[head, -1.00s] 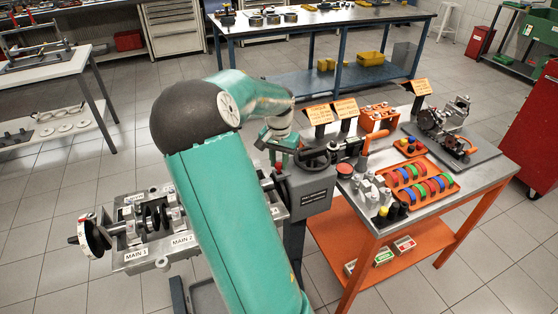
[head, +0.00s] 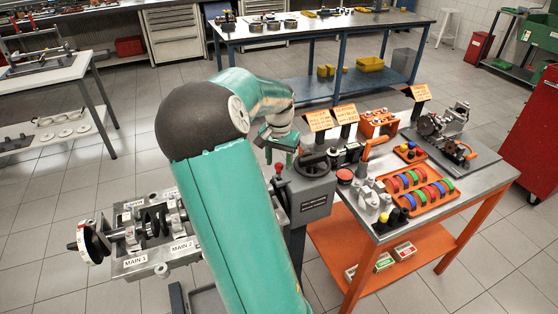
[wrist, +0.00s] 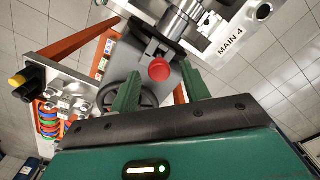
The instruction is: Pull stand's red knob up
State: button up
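The stand's red knob (head: 278,167) sits on a short upright stem beside the grey stand housing (head: 306,193). In the wrist view the knob (wrist: 159,69) shows as a round red cap between the fingertips, with clear space on both sides. My gripper (head: 279,157) is open, its two green fingers just above the knob in the head view. In the wrist view the gripper (wrist: 160,92) appears empty and not touching the knob. The exact height gap is hard to tell.
A black handwheel (head: 314,163) stands close right of the knob on the housing. The crankshaft (head: 150,222) lies on the stand at left. An orange-legged bench (head: 425,204) with an orange tray and parts stands at right.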

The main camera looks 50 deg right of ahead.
aim_at(279, 165)
notch_tip(279, 165, up, 14)
dwell(0.6)
jog(key=shift+a+f, duration=0.1)
dwell(0.4)
